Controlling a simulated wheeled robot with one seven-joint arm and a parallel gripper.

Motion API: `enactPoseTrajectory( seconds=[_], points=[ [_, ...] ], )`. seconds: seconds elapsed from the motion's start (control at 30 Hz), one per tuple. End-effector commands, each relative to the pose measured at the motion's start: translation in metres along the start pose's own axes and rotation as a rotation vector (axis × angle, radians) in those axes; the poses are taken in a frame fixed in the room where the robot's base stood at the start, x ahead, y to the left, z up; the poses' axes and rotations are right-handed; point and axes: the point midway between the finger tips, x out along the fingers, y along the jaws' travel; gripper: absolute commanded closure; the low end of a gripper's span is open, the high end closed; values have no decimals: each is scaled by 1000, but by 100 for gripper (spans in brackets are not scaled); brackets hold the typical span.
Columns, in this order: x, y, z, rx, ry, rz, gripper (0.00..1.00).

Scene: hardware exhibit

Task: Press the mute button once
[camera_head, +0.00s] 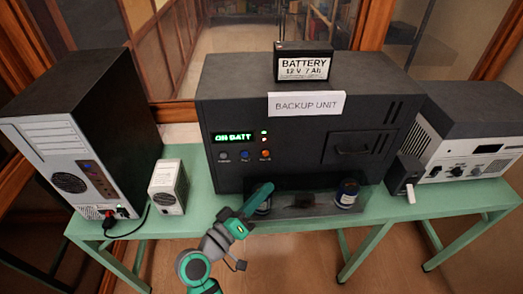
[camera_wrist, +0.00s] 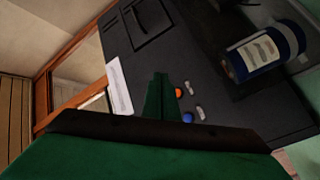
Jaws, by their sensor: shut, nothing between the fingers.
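The black backup unit (camera_head: 300,120) stands on the green table, its green display (camera_head: 233,137) reading "ON BATT". Below the display sit a grey button (camera_head: 224,155), a blue button (camera_head: 245,155) and an orange button (camera_head: 265,154). Their labels are too small to read, so I cannot tell which is mute. My gripper (camera_head: 266,190) is shut and empty, in front of and below the buttons in the head view. In the wrist view, the shut fingers (camera_wrist: 161,78) point toward the panel, beside the orange button (camera_wrist: 179,92) and blue button (camera_wrist: 187,117). The grey button is not visible there.
A battery (camera_head: 303,63) stands on top of the unit. A blue-banded can (camera_head: 347,193) is at its front right, with another partly behind my gripper. A computer tower (camera_head: 80,140) and small white box (camera_head: 168,187) are left; a grey-white device (camera_head: 460,140) is right.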

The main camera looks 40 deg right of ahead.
Motion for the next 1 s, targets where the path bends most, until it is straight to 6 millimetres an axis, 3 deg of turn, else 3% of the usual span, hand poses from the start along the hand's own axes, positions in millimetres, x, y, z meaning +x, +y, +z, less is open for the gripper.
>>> enactPoseTrajectory(
  seconds=[0.13, 0.47, 1.0],
  points=[
    [4, 9, -1, 10, -24, 30, 100],
    [5, 9, -1, 9, -25, 31, 100],
    [43, -19, -29, 9, -23, 28, 100]
  ],
)
